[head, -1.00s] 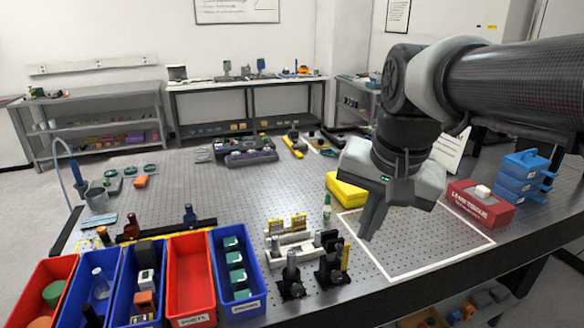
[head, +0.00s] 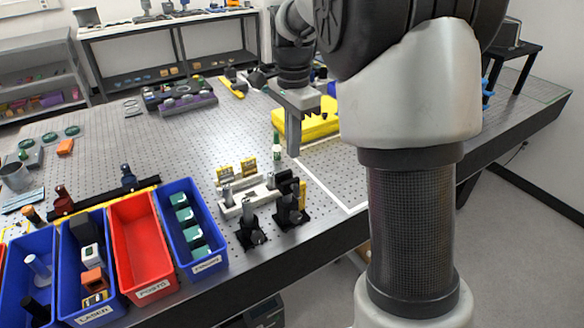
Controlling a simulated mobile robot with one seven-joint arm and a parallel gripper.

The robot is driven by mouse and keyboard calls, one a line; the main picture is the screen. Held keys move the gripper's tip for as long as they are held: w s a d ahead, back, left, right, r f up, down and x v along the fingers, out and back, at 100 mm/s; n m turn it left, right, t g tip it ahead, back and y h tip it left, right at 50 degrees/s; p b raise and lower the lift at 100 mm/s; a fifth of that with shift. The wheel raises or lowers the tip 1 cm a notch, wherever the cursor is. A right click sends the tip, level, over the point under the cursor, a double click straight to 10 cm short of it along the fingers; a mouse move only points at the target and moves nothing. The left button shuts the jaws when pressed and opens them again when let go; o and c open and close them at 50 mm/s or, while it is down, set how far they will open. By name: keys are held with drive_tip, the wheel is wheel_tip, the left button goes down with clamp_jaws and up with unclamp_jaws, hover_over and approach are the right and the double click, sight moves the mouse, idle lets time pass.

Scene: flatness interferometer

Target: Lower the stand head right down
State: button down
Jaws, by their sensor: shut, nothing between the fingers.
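My gripper (head: 293,152) is in the upper middle of the head view, pointing down above the bench with its fingers together and empty. It hangs beside a yellow case (head: 312,122) and above a small green-and-white bottle (head: 277,148), apart from the bench surface as far as I can tell. I cannot clearly identify the stand head. A dark table-like frame (head: 518,50) shows at the far right, partly cut off by my arm, and I cannot tell if it is the stand. My arm hides much of the right side of the bench.
Blue bins (head: 188,228) and a red bin (head: 142,243) line the bench's front edge. Two black post mounts (head: 250,234) and a white rack (head: 250,200) stand beside them. The perforated bench top (head: 200,140) is clear in the middle. Shelves stand behind.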

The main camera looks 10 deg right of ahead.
sight(287, 187)
wheel_tip(287, 187, down, 7)
drive_tip(key=shift+f, duration=0.15)
idle(0.4)
